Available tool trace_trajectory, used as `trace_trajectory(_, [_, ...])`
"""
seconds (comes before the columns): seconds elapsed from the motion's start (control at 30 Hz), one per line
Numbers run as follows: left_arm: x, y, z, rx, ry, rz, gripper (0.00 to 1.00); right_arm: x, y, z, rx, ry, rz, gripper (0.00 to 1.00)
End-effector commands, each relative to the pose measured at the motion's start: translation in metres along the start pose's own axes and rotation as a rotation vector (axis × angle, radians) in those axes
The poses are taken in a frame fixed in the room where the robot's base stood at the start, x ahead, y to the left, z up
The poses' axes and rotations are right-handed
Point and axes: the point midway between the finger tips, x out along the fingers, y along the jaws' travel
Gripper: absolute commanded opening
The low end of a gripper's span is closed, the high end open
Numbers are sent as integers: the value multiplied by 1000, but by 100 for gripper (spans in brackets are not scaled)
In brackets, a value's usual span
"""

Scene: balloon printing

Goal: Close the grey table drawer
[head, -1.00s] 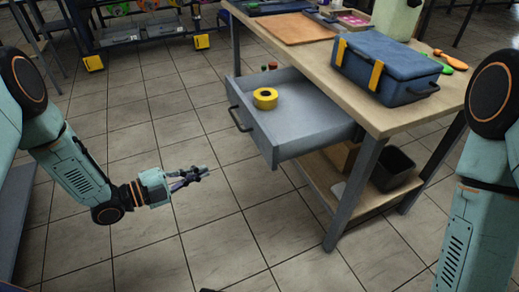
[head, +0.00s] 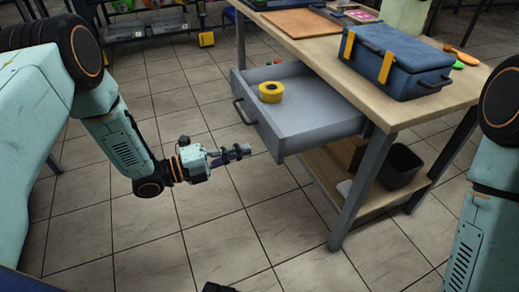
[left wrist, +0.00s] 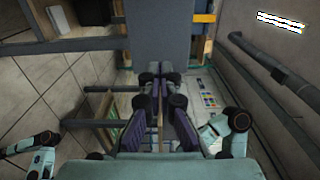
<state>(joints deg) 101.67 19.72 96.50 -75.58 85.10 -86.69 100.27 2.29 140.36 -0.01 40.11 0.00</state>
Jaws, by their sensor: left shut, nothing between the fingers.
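The grey table drawer (head: 316,124) is pulled out from under the wooden table top (head: 398,108). Its dark bar handle (head: 239,112) is on the front panel, and a yellow tape roll (head: 271,93) lies inside. My left gripper (head: 247,151) is shut and empty, in front of the drawer's front panel and below the handle, apparently apart from it. In the left wrist view the shut fingers (left wrist: 160,70) are at the centre. My right gripper is not clearly visible.
A blue case (head: 395,62) with yellow latches stands on the table top. A dark bin (head: 402,166) sits on the lower shelf. A table leg (head: 358,195) stands right of the drawer. The tiled floor around my left gripper is clear.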

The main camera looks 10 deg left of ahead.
Motion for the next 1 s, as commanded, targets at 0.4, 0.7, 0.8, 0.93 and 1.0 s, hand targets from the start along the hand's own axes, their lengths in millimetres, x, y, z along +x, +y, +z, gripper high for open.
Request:
trace_trajectory(0.4, [52, 1, 0, 0, 2, 1, 0, 19, 0, 0, 0, -1, 0, 40])
trace_trajectory(0.7, [54, 0, 1, -1, 0, 0, 0, 19, 0, 0, 0, -1, 0, 40])
trace_trajectory(0.8, [54, 0, 1, -1, 0, 0, 0, 19, 0, 0, 0, 0, 0, 40])
trace_trajectory(0.93, [57, 0, 1, 0, 1, 0, 0, 20, 0, 0, 0, 0, 0, 40])
trace_trajectory(1.0, [61, 0, 0, 0, 3, 0, 0, 21, 0, 0, 0, 0, 0, 40])
